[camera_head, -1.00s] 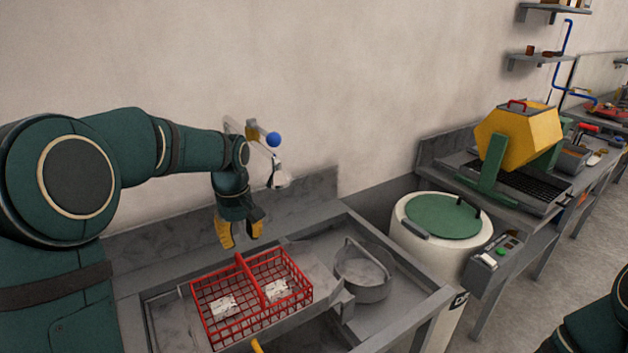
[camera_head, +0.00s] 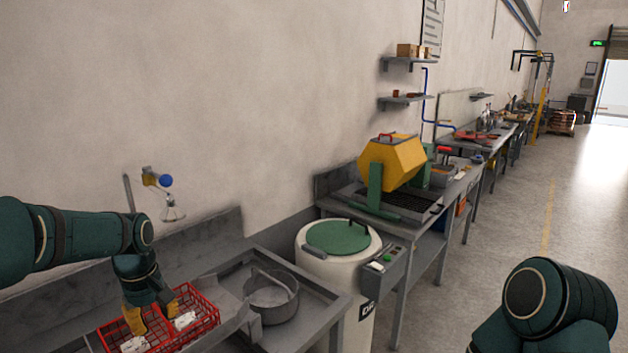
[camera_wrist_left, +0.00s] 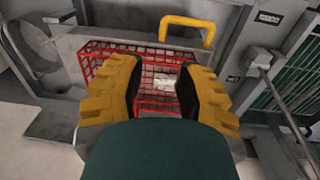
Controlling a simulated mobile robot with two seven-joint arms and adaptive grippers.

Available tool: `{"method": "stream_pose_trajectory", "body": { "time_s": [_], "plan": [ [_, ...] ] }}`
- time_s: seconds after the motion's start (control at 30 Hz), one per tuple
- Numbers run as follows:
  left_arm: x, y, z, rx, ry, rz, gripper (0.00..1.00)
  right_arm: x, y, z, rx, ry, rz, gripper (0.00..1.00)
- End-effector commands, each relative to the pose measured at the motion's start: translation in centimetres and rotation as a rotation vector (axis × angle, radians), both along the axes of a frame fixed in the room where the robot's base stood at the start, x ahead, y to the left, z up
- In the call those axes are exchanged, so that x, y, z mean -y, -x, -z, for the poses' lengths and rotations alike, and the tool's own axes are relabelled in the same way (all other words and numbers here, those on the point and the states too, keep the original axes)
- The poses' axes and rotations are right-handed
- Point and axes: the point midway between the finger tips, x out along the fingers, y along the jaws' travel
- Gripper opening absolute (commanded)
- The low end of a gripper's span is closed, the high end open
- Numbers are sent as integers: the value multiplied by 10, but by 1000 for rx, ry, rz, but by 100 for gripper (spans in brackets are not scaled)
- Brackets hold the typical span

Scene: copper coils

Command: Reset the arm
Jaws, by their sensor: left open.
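My left gripper (camera_head: 152,310) has yellow fingers and hangs pointing down over the red wire basket (camera_head: 212,318) at the lower left of the head view. In the left wrist view the two fingers of the gripper (camera_wrist_left: 160,85) stand wide apart with nothing between them. The basket (camera_wrist_left: 112,45) is beyond them, and a white packet (camera_wrist_left: 163,83) shows in the gap. I cannot tell whether the fingers touch the basket. Of my right arm, only a dark green link (camera_head: 560,300) shows at the lower right; its gripper is out of view.
The basket sits at a grey sink bench, beside a round metal pan (camera_head: 272,300). A white drum with a green lid (camera_head: 338,237) stands right of it. A yellow hexagonal tumbler (camera_head: 392,163) is on the bench behind. The floor on the right (camera_head: 510,215) is clear.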

Motion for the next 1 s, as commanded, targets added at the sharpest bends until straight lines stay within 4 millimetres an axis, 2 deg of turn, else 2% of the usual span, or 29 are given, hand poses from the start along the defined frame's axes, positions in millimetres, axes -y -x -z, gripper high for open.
{"method": "stream_pose_trajectory", "body": {
  "time_s": [0.03, 0.17, 0.27, 0.4, 0.53, 0.63, 0.8, 1.0],
  "plan": [
    [14, 1, 33, -12, 14, 51, 34, 0, 0, 3, 0, -1, -1, 47],
    [45, 1, 94, 17, 51, 170, 34, -1, 1, 8, -2, -1, -3, 47],
    [73, 10, 146, 43, 89, 265, 34, -1, 1, 12, -3, -1, -5, 47],
    [118, 41, 223, 88, 150, 404, 34, -1, 3, 18, -7, 0, -7, 47],
    [157, 83, 279, 141, 199, 509, 34, -1, 4, 24, -10, -1, -8, 47],
    [181, 115, 307, 179, 223, 570, 34, -2, 5, 27, -11, -1, -10, 47],
    [204, 154, 329, 228, 239, 635, 34, -2, 6, 31, -14, -1, -12, 47],
    [211, 166, 333, 252, 239, 657, 34, -2, 6, 32, -15, -1, -12, 47]
  ]
}}
